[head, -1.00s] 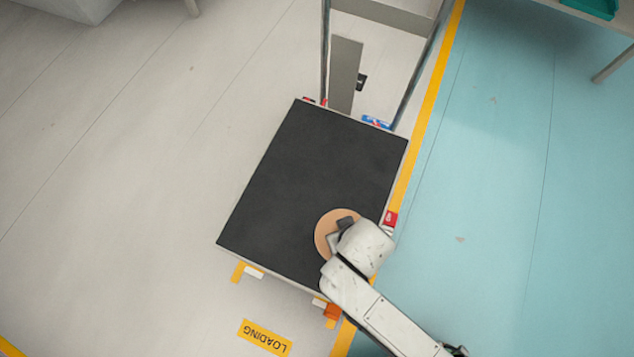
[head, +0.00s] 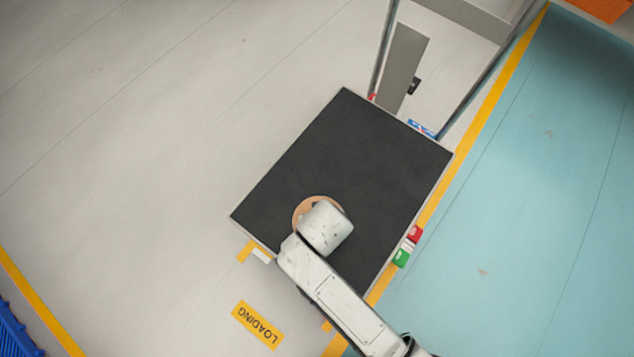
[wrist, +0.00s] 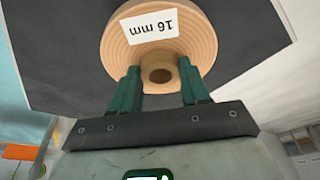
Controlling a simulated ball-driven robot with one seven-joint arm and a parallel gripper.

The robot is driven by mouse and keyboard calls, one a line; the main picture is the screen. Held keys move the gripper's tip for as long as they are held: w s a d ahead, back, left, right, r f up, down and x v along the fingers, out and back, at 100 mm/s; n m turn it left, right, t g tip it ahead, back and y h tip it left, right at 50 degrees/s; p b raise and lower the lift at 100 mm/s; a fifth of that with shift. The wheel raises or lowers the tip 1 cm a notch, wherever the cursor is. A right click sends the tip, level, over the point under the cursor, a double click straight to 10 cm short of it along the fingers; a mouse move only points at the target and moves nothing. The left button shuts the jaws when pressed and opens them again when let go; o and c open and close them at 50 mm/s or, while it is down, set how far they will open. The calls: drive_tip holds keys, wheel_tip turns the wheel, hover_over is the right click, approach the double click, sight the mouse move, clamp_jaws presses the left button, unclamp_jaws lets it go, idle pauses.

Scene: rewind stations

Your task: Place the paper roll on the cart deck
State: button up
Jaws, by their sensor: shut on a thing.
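The paper roll (wrist: 200,30) is a tan disc with a hollow core and a white "16 mm" label. In the wrist view my gripper (wrist: 159,80) is shut on it, with the green fingers at either side of the core. In the head view the roll (head: 299,210) shows only as a tan edge, mostly hidden by my wrist. It is over the front left part of the black cart deck (head: 350,150). I cannot tell whether the roll touches the deck. The fingers are hidden in the head view.
A grey upright panel (head: 404,65) and metal posts stand at the cart's far end. A yellow LOADING label (head: 258,325) is on the floor in front. Most of the deck is bare.

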drive_tip(key=shift+w+a+f, duration=0.4)
drive_tip(key=shift+w+f, duration=0.15)
drive_tip(key=shift+f, duration=0.25)
drive_tip(key=shift+f+b, duration=0.6)
drive_tip(key=shift+f, duration=0.85)
drive_tip(key=shift+f, duration=0.15)
drive_tip(key=o, duration=1.2)
drive_tip(key=p+v, duration=0.3)
drive_tip(key=v, duration=0.9)
drive_tip(key=shift+d, duration=0.1)
